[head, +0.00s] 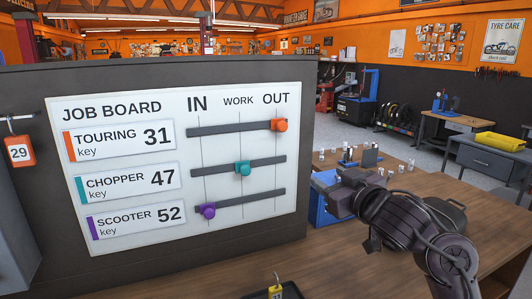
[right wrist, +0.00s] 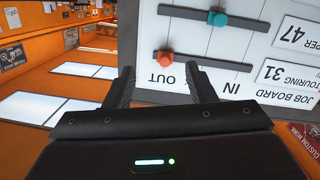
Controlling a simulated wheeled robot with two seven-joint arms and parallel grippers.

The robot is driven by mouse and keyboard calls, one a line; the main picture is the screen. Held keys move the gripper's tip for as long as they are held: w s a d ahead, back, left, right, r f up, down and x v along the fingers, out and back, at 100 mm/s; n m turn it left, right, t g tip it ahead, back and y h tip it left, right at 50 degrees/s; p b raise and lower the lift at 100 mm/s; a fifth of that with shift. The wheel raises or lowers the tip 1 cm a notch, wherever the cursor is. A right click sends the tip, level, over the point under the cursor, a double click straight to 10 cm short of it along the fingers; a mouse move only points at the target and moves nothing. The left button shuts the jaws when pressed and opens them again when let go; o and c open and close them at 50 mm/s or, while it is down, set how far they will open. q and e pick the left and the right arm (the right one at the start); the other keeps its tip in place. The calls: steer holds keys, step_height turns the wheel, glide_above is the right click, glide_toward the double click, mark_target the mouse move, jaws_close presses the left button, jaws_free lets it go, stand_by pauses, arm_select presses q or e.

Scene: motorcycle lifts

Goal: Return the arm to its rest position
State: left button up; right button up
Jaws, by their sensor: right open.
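My right arm comes in from the lower right in the head view, with its gripper (head: 324,184) raised above the table, to the right of the job board (head: 190,236). In the right wrist view the two fingers of this gripper (right wrist: 159,72) are apart with nothing between them. The orange touring slider (head: 279,125) stands at OUT, the teal chopper slider (head: 243,168) at WORK and the purple scooter slider (head: 208,211) at IN. The gripper is clear of all three. My left gripper is not in view.
The wooden table (head: 350,262) spreads below my right arm. An orange tag marked 29 (head: 19,151) hangs at the left. A yellow tag (head: 275,291) shows at the bottom edge.

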steer(key=s+d+f+m+g+h, duration=0.25)
steer(key=s+f, duration=0.45)
steer(key=f, duration=0.5)
steer(key=s+d+f+m+g+h, duration=0.1)
steer(key=s+f+g+h, duration=0.15)
steer(key=s+f, duration=0.65)
steer(key=s+d+f+g, duration=0.2)
steer(key=s+f+g, duration=0.5)
steer(key=s+f, duration=0.75)
step_height(320, 180, down, 30)
steer(key=s+g+b, duration=0.1)
steer(key=s+g, duration=0.1)
steer(key=s, duration=0.1)
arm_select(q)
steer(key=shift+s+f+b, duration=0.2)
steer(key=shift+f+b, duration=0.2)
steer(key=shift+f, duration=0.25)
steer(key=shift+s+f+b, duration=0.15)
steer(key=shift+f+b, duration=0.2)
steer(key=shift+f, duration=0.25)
arm_select(e)
steer(key=s+d+f, duration=0.1)
steer(key=s+f, duration=0.9)
steer(key=s+d+f+g, duration=0.1)
steer(key=s+d+f, duration=0.1)
steer(key=s+f, duration=0.7)
steer(key=shift+s+d+f+h, duration=0.3)
steer(key=shift+s+f, duration=0.1)
steer(key=shift+f, duration=0.2)
